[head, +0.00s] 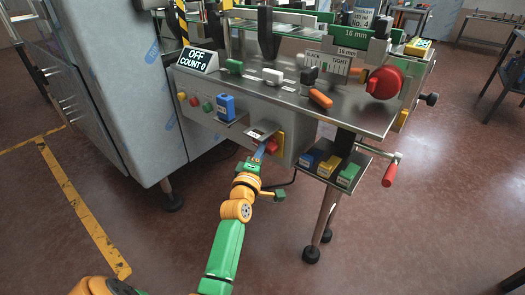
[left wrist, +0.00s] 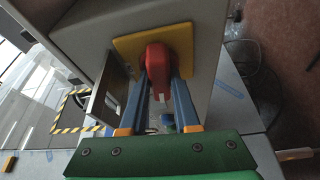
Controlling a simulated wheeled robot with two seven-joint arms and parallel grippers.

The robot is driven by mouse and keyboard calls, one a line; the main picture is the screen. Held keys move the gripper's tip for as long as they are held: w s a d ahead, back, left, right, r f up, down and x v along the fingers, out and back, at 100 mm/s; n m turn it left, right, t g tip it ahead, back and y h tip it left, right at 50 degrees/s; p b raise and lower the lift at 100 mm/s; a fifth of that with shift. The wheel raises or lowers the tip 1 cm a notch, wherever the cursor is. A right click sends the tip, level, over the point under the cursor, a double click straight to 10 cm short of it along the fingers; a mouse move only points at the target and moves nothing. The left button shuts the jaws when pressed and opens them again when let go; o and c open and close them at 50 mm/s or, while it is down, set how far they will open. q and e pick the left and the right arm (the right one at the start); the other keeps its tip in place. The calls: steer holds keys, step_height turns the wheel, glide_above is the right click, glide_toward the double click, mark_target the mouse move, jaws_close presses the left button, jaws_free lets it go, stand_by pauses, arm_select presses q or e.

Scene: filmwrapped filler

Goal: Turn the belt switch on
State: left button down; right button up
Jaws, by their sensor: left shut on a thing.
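The belt switch is a red rotary handle (left wrist: 158,62) on a yellow plate (left wrist: 183,42), mounted on the side of a grey metal box. In the head view the yellow plate (head: 281,143) shows at the front of the machine, with the red handle partly hidden by my gripper. My left gripper (head: 264,149) reaches up to it from below. In the left wrist view its two blue fingers (left wrist: 160,98) stand either side of the red handle, shut on it. A display (head: 198,61) reads "OFF COUNT 0". My right gripper is not in view.
A blue block (head: 226,107) sits on a small shelf left of the switch. A side tray (head: 330,170) holds coloured blocks at the right, near a red crank handle (head: 389,175). A large red knob (head: 384,82) stands above. Open floor lies in front.

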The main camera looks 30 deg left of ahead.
arm_select(q)
steer(key=shift+a+f+m+t+h+b, duration=0.15)
steer(key=shift+m+t+h+b, duration=1)
steer(key=shift+m, duration=2.4)
steer(key=shift+f+m+t+h+b, duration=0.15)
steer(key=shift+m+t+h+b, duration=0.3)
steer(key=shift+m+h+b, duration=2.2)
steer(key=shift+a+f+m+t+h+b, duration=0.15)
steer(key=shift+m+t+b, duration=0.8)
steer(key=shift+m, duration=3.45)
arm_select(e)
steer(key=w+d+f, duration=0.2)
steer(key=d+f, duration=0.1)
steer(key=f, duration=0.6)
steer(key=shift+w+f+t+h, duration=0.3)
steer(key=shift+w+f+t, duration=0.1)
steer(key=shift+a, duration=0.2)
arm_select(q)
steer(key=c, duration=0.6)
jaws_free()
steer(key=shift+r, duration=0.1)
steer(key=shift+c, duration=0.2)
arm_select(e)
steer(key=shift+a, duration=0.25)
